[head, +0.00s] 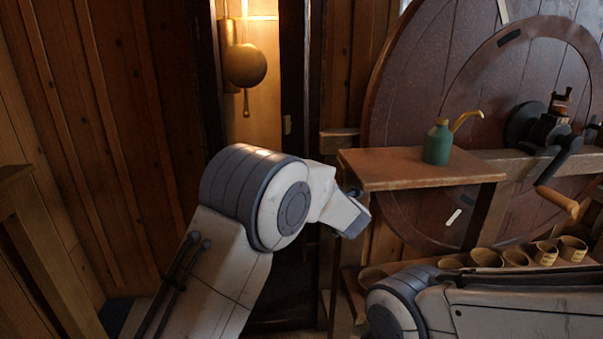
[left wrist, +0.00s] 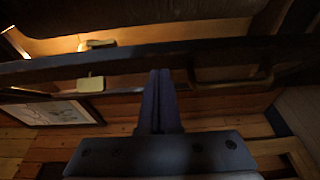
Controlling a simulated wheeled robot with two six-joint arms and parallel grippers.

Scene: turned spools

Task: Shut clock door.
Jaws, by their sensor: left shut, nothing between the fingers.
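The clock case stands open to view in the head view, with its lit interior and a round brass pendulum (head: 245,65). The clock door (left wrist: 60,68) shows in the left wrist view as a long dark bar across the picture, with a pale latch piece (left wrist: 90,84) on it and a handle-like bar (left wrist: 235,85). A lit gap lies beyond it, so it looks ajar. My left gripper (left wrist: 160,75) is shut and empty, its fingertips at the door's edge; I cannot tell whether they touch.
A wooden bench (head: 400,170) bearing a green oil can (head: 437,143) stands right of my left wrist. A big round wooden wheel (head: 410,90) and a crank (head: 555,195) are behind it. Several small cups (head: 487,257) line a lower shelf. Plank wall fills the left.

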